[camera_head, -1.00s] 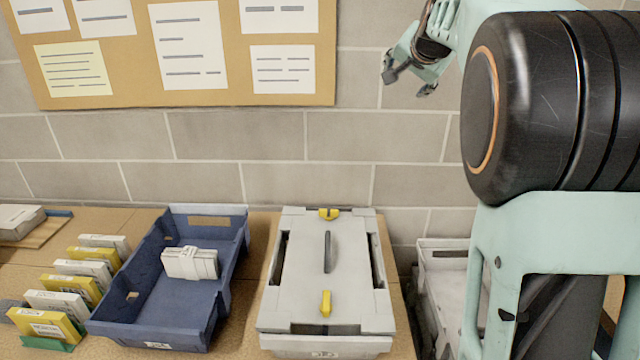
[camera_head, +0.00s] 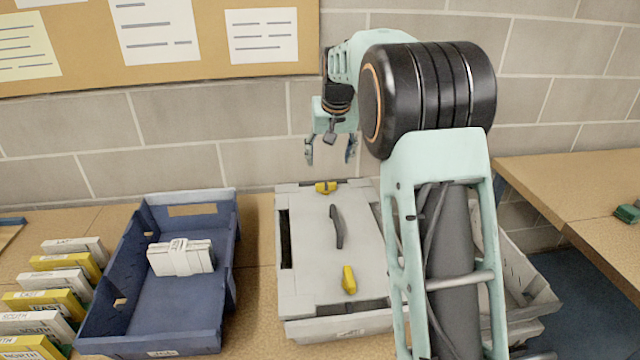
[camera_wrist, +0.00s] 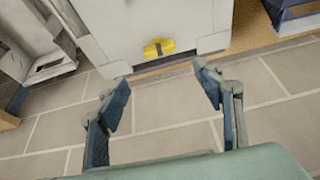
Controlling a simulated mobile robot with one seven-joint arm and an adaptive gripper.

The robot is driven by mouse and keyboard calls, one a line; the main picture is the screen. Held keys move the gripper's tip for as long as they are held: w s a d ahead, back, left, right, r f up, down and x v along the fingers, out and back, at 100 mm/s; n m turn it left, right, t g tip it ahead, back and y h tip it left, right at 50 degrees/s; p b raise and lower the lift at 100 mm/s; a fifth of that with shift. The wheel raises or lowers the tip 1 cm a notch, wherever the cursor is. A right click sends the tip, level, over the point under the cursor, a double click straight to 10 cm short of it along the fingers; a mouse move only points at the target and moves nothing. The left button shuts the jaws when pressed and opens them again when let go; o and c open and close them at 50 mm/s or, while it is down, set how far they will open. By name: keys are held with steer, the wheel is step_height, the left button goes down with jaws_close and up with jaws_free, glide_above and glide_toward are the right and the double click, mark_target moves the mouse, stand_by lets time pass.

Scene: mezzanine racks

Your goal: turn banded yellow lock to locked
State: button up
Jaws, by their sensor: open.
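A light grey lidded case (camera_head: 306,245) stands on the bench with two yellow locks on its lid. The back lock (camera_head: 326,187) lies crosswise near the wall-side edge. The front lock (camera_head: 348,280) points lengthwise near the opposite end. I cannot clearly tell which lock carries a band. My gripper (camera_head: 330,158) is open and empty, pointing down above and behind the back edge of the case. In the wrist view the back lock (camera_wrist: 158,47) sits beyond my open fingers (camera_wrist: 164,85), clear of them. The front lock is outside that view.
A dark handle (camera_head: 337,227) rises from the lid between the locks. A blue bin (camera_head: 228,250) with a white bundled pack (camera_head: 181,257) stands left of the case. A grey bin (camera_head: 535,285) is at the right, partly behind my arm. The brick wall (camera_head: 180,130) is close behind.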

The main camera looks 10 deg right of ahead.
mark_target(326, 184)
steer(key=x, duration=1.1)
steer(key=shift+s+f+p, duration=0.15)
steer(key=shift+p, duration=0.15)
jaws_close()
steer(key=shift+a, duration=0.1)
